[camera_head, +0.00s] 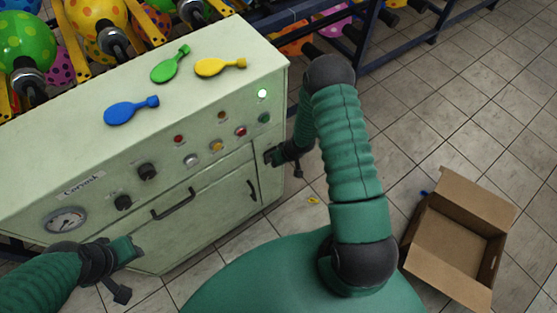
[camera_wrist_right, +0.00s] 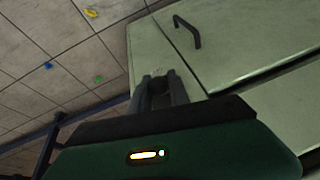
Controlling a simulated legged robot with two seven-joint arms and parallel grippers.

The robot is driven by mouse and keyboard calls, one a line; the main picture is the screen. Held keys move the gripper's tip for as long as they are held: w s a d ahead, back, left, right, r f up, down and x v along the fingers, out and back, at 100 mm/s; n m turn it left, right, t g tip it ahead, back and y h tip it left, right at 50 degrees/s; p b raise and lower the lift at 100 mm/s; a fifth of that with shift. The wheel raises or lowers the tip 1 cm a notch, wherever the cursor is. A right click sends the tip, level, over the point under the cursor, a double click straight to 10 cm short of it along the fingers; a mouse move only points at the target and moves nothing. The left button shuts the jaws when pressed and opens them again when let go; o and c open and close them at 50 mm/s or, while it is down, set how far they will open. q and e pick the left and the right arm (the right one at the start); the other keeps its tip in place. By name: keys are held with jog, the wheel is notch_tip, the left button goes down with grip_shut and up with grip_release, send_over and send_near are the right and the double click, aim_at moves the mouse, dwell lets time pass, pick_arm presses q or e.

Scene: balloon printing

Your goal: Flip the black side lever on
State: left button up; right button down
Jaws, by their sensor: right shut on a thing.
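The black side lever (camera_wrist_right: 158,88) is a small dark piece on the pale green machine (camera_head: 225,170), seen between the fingers of my right gripper (camera_wrist_right: 159,92) in the right wrist view. The fingers are shut on it and hide most of it. In the head view my right gripper (camera_head: 272,155) is at the machine's right front edge, and the lever cannot be made out there. My left gripper (camera_head: 128,268) is low at the left, in front of the machine's lower front; its finger opening is unclear.
Blue (camera_head: 130,109), green (camera_head: 170,64) and yellow (camera_head: 220,67) flat balloons lie on the machine's top. A light (camera_head: 262,93) glows on its panel. An open cardboard box (camera_head: 455,240) stands on the tiled floor at right. A black door handle (camera_head: 252,190) is below my right gripper.

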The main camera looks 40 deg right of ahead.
jog(key=c, duration=1.6)
grip_release()
jog(key=shift+w, duration=0.1)
jog(key=o, duration=0.3)
jog(key=shift+w+f, duration=0.1)
jog(key=p+v, duration=0.4)
jog(key=v, duration=1.2)
jog(key=shift+d+r+p, duration=0.25)
jog(key=shift+r+p, duration=0.1)
jog(key=shift+p, duration=0.05)
